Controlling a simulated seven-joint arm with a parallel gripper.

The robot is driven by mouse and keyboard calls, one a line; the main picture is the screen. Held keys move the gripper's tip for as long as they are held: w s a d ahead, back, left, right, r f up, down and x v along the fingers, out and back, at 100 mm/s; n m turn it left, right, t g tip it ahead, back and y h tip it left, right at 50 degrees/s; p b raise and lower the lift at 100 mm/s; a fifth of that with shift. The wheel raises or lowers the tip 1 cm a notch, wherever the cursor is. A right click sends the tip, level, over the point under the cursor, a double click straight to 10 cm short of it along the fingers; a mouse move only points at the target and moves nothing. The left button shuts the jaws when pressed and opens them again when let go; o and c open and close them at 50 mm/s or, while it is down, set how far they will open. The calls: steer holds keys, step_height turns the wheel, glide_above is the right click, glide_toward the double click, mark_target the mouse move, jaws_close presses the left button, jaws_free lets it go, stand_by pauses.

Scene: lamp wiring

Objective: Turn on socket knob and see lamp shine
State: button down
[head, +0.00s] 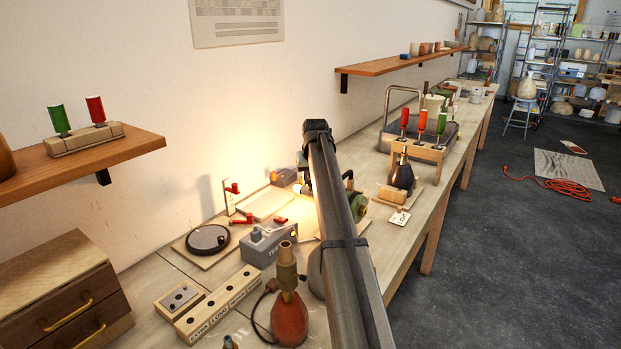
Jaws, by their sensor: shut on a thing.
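A red lamp base (290,322) stands upright at the front of the bench, with a brass-coloured socket and neck (287,268) on top and a dark cord beside it. I cannot make out a socket knob or a bulb on it. My arm crosses the view from the lower right up to the centre. My gripper and whatever it holds are hidden behind it.
A grey box with partly hidden lettering (270,246), a dark round disc on a board (208,240) and a labelled wooden block (217,305) crowd the bench left of my arm. A rack with red and green-handled tools (418,148) and a dark bottle-shaped object (402,173) stand to the right.

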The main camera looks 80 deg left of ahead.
steer(key=shift+d, duration=0.1)
steer(key=c, duration=0.9)
jaws_free()
steer(key=shift+c, duration=0.2)
steer(key=shift+r, duration=0.1)
steer(key=v, duration=1.3)
steer(key=shift+r, duration=0.3)
